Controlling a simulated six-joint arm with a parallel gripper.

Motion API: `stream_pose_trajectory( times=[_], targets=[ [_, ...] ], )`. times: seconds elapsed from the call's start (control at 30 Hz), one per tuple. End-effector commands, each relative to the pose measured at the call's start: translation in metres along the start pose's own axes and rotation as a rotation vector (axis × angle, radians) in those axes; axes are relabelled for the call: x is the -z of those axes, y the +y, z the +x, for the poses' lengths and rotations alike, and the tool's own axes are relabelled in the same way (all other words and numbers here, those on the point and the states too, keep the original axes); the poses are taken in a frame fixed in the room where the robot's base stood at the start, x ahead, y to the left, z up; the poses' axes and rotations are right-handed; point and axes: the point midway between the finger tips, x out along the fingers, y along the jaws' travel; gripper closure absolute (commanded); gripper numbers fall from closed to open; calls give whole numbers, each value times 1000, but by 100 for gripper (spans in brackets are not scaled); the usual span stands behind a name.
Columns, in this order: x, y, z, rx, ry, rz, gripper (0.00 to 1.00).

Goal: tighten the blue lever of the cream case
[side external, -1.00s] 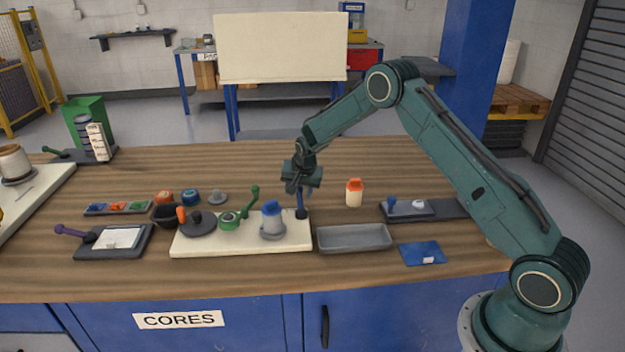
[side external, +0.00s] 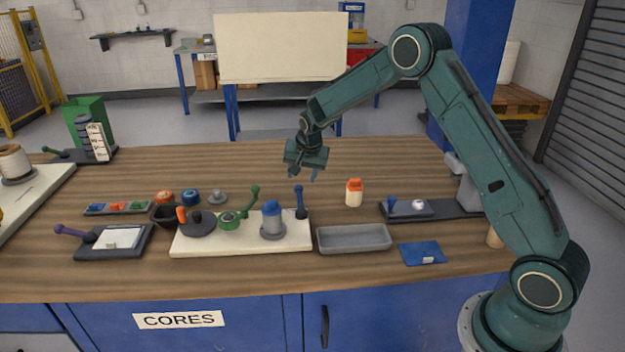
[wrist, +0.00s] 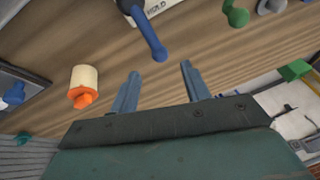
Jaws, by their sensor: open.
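The cream case (side external: 240,247) is a low cream slab on the wooden table. Its blue lever (side external: 299,200) stands nearly upright from a dark pivot at the slab's right end. In the wrist view the blue lever (wrist: 150,38) points towards my fingers, its knob a little above and left of the gap between them. My gripper (side external: 303,176) is open and empty, just above and behind the lever's top, apart from it. Its two fingers also show in the wrist view (wrist: 160,70). A corner of the case with lettering shows at that view's top edge.
On the slab, a green lever (side external: 251,203) and a blue-topped grey cylinder (side external: 272,222) stand left of the blue lever. An orange-capped cream bottle (side external: 354,193) stands to the right. A grey tray (side external: 353,239) lies at front right.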

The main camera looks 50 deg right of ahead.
Motion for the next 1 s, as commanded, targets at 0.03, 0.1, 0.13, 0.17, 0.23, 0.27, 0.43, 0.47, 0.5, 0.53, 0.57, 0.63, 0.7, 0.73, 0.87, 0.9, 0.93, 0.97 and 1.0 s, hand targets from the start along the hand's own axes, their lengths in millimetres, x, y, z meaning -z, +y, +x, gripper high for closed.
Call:
stream_pose_trajectory(
  times=[0.03, 0.1, 0.13, 0.17, 0.23, 0.27, 0.43, 0.47, 0.5, 0.53, 0.57, 0.63, 0.7, 0.73, 0.87, 0.9, 0.93, 0.97, 1.0],
  targets=[
    [0, -1, -9, 1, 1, 0, 53],
    [1, 0, -19, 2, 2, 0, 53],
    [0, 0, -23, 1, 2, 0, 53],
    [1, 0, -27, 1, 2, 0, 53],
    [1, 0, -35, 0, 1, 1, 53],
    [1, 0, -38, 0, 1, 1, 53],
    [0, 0, -49, -1, 1, 1, 53],
    [0, 0, -50, -1, 1, 1, 53],
    [0, 0, -52, -1, 1, 1, 53],
    [0, 0, -52, -1, 1, 1, 53],
    [0, 0, -53, -1, 1, 1, 53],
    [0, 0, -53, -1, 0, 0, 53],
    [0, 0, -53, -1, 0, 0, 53],
    [0, 0, -53, -1, 0, 0, 53],
    [0, 0, -53, -1, 0, 0, 53],
    [0, 0, -53, -1, 0, 0, 53],
    [0, 0, -54, 0, 0, -1, 53],
    [0, 0, -55, 1, 0, -3, 53],
    [0, 0, -58, 2, 0, -7, 53]
  ],
)
